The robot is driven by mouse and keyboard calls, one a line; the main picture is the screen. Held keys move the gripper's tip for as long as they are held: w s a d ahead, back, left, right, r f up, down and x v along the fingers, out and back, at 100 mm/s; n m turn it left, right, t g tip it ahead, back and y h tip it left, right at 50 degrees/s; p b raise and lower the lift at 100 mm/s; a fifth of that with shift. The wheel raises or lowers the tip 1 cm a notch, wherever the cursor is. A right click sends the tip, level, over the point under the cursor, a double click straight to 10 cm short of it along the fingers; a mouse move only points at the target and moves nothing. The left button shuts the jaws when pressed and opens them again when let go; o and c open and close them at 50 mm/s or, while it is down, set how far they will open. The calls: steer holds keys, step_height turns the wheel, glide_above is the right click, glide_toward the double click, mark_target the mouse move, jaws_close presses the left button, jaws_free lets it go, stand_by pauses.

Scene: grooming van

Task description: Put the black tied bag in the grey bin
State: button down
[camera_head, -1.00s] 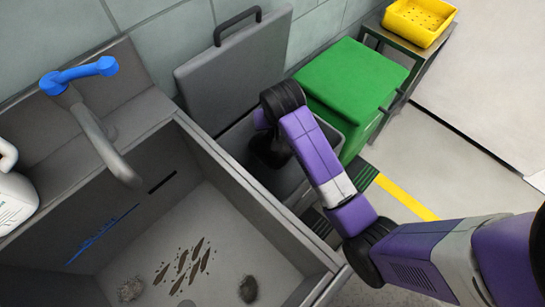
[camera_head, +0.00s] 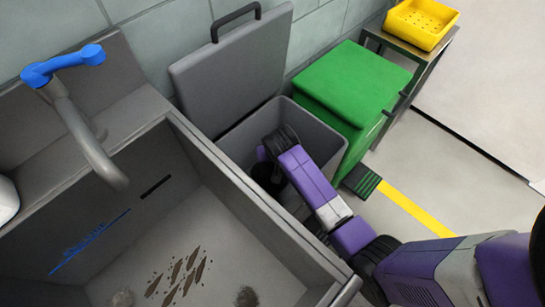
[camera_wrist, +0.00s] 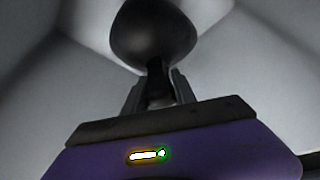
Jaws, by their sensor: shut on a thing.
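The grey bin (camera_head: 318,129) stands between the tub and the green bin, with its lid (camera_head: 230,62) raised against the wall. My arm reaches down into the bin's opening. In the wrist view my gripper (camera_wrist: 158,92) is shut on the neck of the black tied bag (camera_wrist: 152,35), whose round body hangs beyond the fingertips. Pale grey walls surround the bag there. In the head view only a dark part of the bag (camera_head: 266,178) shows, inside the bin's opening; my wrist hides the fingers. I cannot tell whether the bag touches the bin's floor.
A grey tub (camera_head: 215,262) with dirt streaks and a blue-headed tap (camera_head: 62,65) is at left. A green lidded bin (camera_head: 352,82) stands close on the right. A yellow basket (camera_head: 422,22) sits on a stand beyond. Open floor lies right.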

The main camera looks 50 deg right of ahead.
steer(key=shift+f, duration=0.6)
steer(key=c, duration=1)
jaws_free()
steer(key=shift+r, duration=0.35)
steer(key=p+v, duration=0.3)
steer(key=v, duration=0.9)
steer(key=shift+r, duration=0.25)
